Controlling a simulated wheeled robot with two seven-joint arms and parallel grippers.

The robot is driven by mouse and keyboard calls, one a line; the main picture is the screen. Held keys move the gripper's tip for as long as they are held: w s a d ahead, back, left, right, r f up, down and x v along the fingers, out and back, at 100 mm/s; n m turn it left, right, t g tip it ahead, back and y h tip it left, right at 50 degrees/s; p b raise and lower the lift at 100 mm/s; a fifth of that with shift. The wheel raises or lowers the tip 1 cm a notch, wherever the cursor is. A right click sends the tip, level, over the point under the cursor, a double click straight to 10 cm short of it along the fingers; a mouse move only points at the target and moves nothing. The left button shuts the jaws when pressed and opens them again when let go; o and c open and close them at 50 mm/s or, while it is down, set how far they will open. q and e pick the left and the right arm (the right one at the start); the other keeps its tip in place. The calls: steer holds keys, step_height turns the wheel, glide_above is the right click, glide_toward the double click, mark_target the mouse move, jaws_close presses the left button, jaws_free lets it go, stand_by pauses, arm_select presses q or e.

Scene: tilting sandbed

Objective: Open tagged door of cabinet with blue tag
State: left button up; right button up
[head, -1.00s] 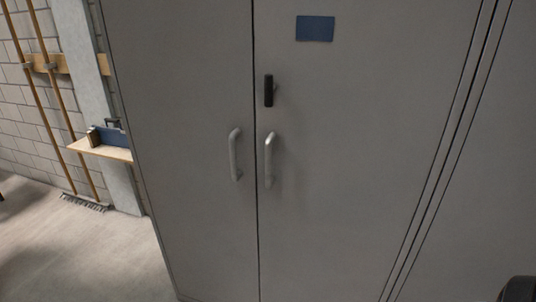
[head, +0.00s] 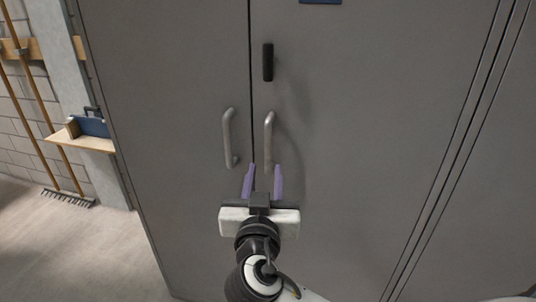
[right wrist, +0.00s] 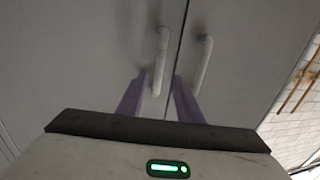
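The blue tag (head: 320,1) shows at the top edge of the head view, on the grey right-hand door (head: 370,130). That door's pale bar handle (head: 268,143) stands upright beside the door seam, below a dark latch (head: 268,62). My right gripper (head: 262,181) is open, its purple fingers pointing up at the lower end of this handle. In the right wrist view, the tagged door's handle (right wrist: 160,60) is the left one, and its near end shows between the spread fingers (right wrist: 158,98). Contact cannot be told. My left gripper is not in view.
The untagged left door has a similar handle (head: 229,138) close to the left of my right gripper. A small wooden shelf (head: 80,140) with a blue case and some long-handled tools are at the far left. Floor (head: 90,250) is clear there.

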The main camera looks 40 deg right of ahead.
mark_target(268, 152)
steer(key=p+x, duration=0.1)
steer(key=x, duration=0.9)
steer(key=shift+p, duration=0.3)
jaws_close()
